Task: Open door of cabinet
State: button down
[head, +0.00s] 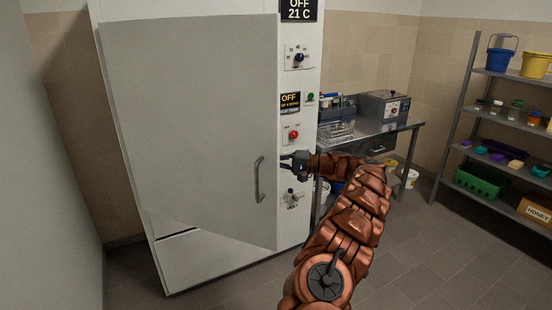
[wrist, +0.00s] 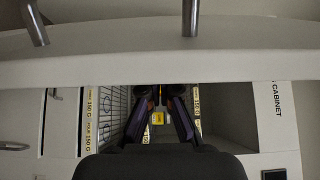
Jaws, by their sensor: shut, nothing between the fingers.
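The tall white cabinet (head: 220,262) stands at the left of the head view, and its label shows in the wrist view (wrist: 272,110). Its door (head: 190,120) is ajar, tilted out from the body. A grey bar handle (head: 260,180) is on the door's right side; parts of it show in the wrist view (wrist: 190,18). My gripper (head: 287,162) is shut and empty, beside the door's free edge and off the handle. In the wrist view my fingers (wrist: 162,92) point into the opening behind the door edge (wrist: 160,65). Contact with the door cannot be told.
Inside the cabinet are wire racks (wrist: 115,105) and yellow labels (wrist: 90,115). The control panel (head: 298,95) runs down the cabinet's right. A steel table (head: 375,135) with equipment stands right of it, and a shelf unit (head: 510,115) farther right. The floor (head: 440,240) at right is clear.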

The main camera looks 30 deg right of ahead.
jog(key=shift+s+a, duration=0.5)
jog(key=shift+a, duration=0.25)
